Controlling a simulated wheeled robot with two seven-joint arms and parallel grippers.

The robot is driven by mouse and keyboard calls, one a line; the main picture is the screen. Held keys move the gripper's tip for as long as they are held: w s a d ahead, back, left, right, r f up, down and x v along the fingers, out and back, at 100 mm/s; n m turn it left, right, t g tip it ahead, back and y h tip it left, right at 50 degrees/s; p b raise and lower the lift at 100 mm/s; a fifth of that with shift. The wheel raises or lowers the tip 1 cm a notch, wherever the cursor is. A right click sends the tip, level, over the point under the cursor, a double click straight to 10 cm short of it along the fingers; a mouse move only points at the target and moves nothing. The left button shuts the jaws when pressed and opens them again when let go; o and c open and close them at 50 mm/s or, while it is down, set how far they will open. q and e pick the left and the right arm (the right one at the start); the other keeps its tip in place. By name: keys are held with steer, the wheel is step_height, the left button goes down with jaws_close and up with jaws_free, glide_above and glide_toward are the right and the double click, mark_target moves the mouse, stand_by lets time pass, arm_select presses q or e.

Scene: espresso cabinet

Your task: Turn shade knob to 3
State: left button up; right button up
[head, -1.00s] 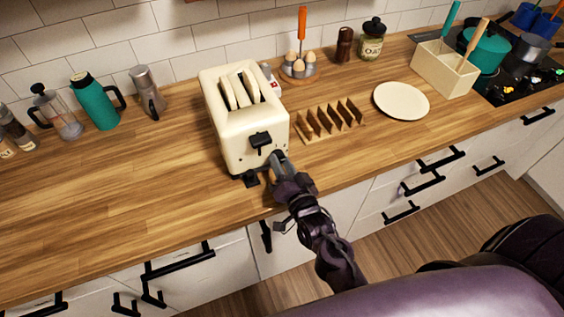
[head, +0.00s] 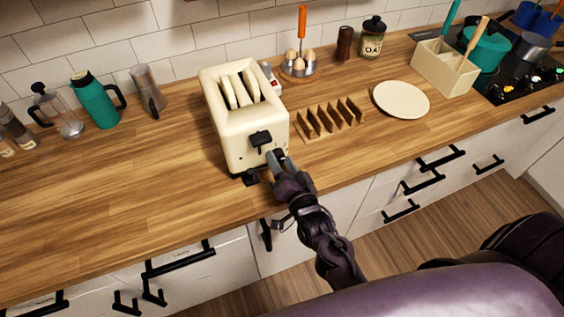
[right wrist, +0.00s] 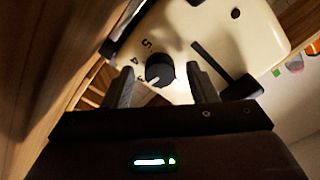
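The cream toaster (head: 238,135) stands on the counter with bread slices in its slots. Its black lever (head: 261,141) is on the front face. In the right wrist view the round black shade knob (right wrist: 159,69) shows a white mark on its lower edge; printed digits, including 5 and 4, curve along its left side. My right gripper (head: 275,158) is at the toaster's front, below the lever. In the right wrist view its fingers (right wrist: 160,72) are open on either side of the knob, with visible gaps. The head view hides the knob behind the gripper. My left gripper is out of view.
A wooden toast rack (head: 328,120) stands close to the toaster's right, with a cream plate (head: 401,99) beyond. An egg holder (head: 299,68) is behind. A teal flask (head: 95,102) stands at the back left.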

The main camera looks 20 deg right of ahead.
steer(key=s+b, duration=0.2)
steer(key=s, duration=0.5)
steer(key=shift+s+d, duration=0.1)
steer(key=shift+s, duration=0.3)
stand_by(0.4)
